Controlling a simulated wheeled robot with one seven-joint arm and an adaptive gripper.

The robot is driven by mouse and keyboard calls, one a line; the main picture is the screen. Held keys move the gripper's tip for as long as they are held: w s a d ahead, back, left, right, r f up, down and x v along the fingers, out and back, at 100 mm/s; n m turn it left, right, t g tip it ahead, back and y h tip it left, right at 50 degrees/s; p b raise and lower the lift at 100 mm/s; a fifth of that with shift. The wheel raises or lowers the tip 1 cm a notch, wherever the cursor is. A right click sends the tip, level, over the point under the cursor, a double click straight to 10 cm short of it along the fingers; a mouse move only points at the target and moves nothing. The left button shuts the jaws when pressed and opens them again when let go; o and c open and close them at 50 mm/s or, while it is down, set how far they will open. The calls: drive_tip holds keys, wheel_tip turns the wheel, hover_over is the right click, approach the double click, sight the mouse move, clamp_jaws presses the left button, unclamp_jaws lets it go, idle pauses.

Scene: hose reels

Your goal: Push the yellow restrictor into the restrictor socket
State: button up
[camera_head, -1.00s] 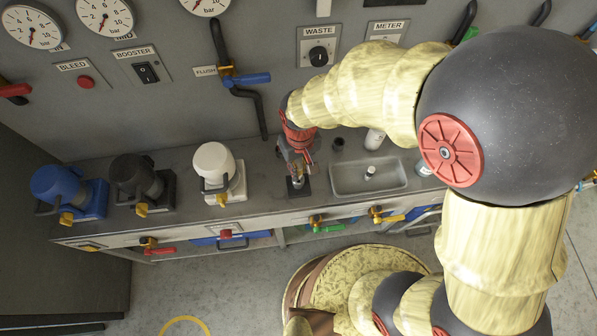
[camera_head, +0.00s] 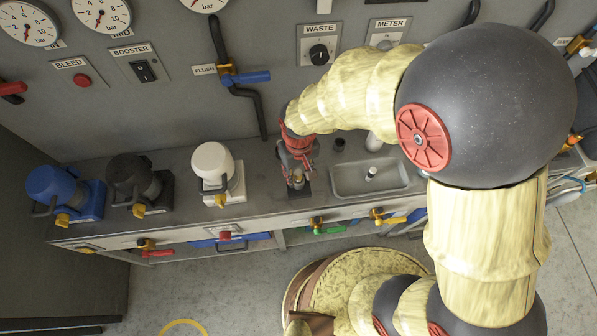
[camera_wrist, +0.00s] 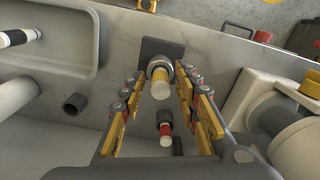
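A pale yellow cylinder (camera_wrist: 160,90), which looks like the yellow restrictor, stands in a grey metal collar (camera_wrist: 158,70) in the wrist view. The collar, probably the restrictor socket, is on a dark square plate (camera_wrist: 162,48) near the bench's front edge. How deep the cylinder sits cannot be told. My gripper (camera_wrist: 160,76) has its yellow-padded fingers on either side of the collar and cylinder, with narrow gaps visible. In the head view my gripper (camera_head: 297,176) is low over the plate and hides the cylinder.
A sink (camera_head: 346,182) lies to the right, with a small white-and-black piece (camera_wrist: 18,38) in it. A small red-banded piece (camera_wrist: 165,126) and an empty dark cup (camera_wrist: 75,103) are close by. White (camera_head: 213,162), black (camera_head: 127,172) and blue (camera_head: 52,183) pump-like units stand left.

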sight(299, 172)
wheel_tip(299, 172, up, 12)
drive_tip(key=p, duration=0.3)
drive_tip(key=shift+r+p, duration=0.2)
drive_tip(key=shift+p, duration=0.15)
drive_tip(key=d+r+m+t, duration=0.3)
drive_tip(key=d+r, duration=1)
drive_tip(key=s+d+r+m+t, duration=0.2)
drive_tip(key=s+d+r, duration=0.5)
drive_tip(key=d, duration=0.2)
drive_tip(key=shift+s+d+r+m+t, duration=0.15)
drive_tip(key=shift+s+d+m+t, duration=0.15)
drive_tip(key=shift+d, duration=0.05)
drive_tip(key=shift+a, duration=0.15)
